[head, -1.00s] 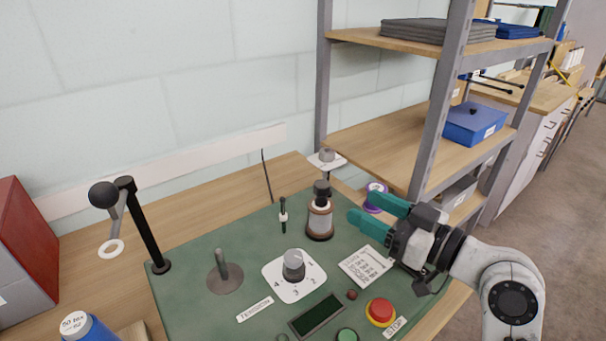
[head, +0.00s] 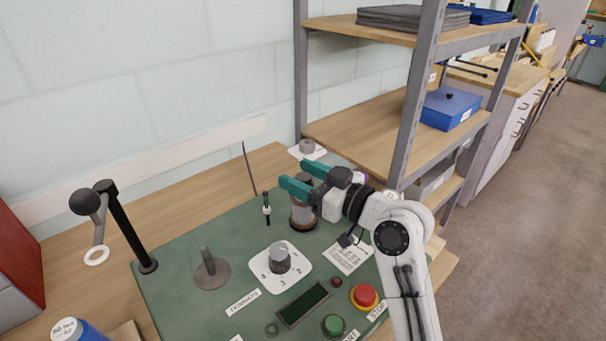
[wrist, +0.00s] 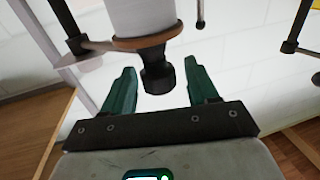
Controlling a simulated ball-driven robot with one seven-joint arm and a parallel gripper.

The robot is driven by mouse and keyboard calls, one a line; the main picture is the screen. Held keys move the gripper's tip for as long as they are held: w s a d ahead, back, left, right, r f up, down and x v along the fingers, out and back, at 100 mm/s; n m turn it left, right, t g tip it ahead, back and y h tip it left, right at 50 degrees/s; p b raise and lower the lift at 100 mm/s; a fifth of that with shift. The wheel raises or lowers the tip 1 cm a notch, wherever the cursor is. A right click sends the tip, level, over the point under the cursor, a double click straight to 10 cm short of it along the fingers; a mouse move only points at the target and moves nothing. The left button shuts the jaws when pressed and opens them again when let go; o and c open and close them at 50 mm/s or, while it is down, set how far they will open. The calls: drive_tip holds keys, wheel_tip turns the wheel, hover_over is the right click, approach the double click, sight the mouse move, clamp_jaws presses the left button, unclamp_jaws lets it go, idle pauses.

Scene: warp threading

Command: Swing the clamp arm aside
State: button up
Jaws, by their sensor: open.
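On the left of the green board, a black post (head: 127,225) carries a short arm with a black ball knob (head: 84,202) and a white ring (head: 96,255) hanging from it; it looks like the clamp arm. My gripper (head: 295,172) is well right of it, at the top of a pale spool (head: 303,216) with a brown base. The fingers are open. In the wrist view the spool's black top knob (wrist: 157,78) shows between my two teal fingers (wrist: 160,66), with gaps on both sides. In the head view my fingers partly hide the spool top.
A dial (head: 279,258), a short grey peg (head: 207,264), a thin guide post (head: 267,209) and a red stop button (head: 364,295) stand on the board (head: 180,307). A metal shelf (head: 410,130) rises behind my gripper. The board's left part is fairly clear.

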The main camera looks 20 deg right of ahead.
clamp_jaws()
idle(0.5)
